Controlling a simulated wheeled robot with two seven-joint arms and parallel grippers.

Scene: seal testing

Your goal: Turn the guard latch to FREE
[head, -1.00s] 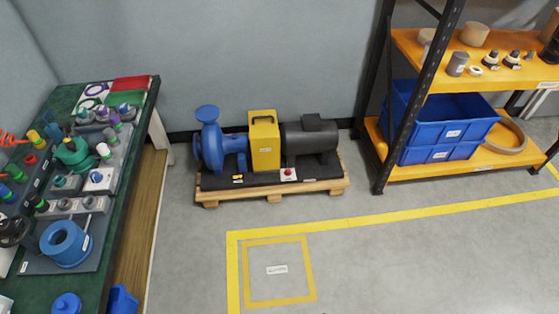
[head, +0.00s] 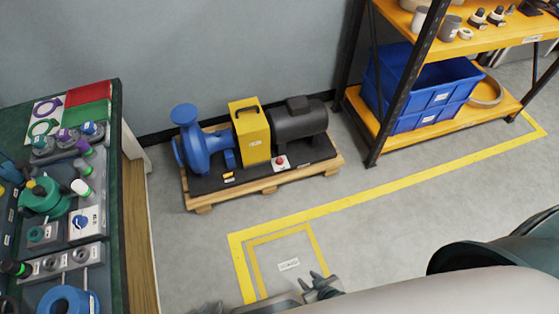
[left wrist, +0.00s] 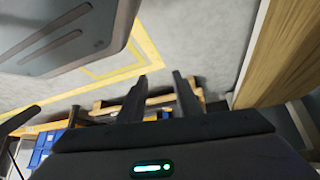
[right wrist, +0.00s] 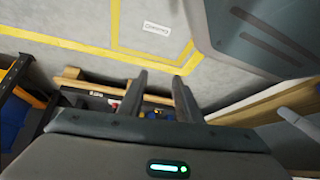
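The yellow guard box (head: 250,132) stands on the pump skid between the blue pump (head: 200,145) and the dark motor (head: 298,122). A small orange-yellow part (head: 229,176) and a red button on a white block (head: 281,162) sit along the skid's front. I cannot tell which part is the guard latch, and its label is too small to read. My left gripper (left wrist: 158,84) is open and empty. My right gripper (right wrist: 160,82) is open and empty; it shows low in the head view (head: 321,284). Both are apart from the skid.
A green workbench (head: 118,190) with several fittings stands on the left. A shelf with blue bins (head: 425,85) stands at the right, its black post (head: 408,85) near the skid. Yellow tape (head: 370,195) marks the open grey floor before the skid.

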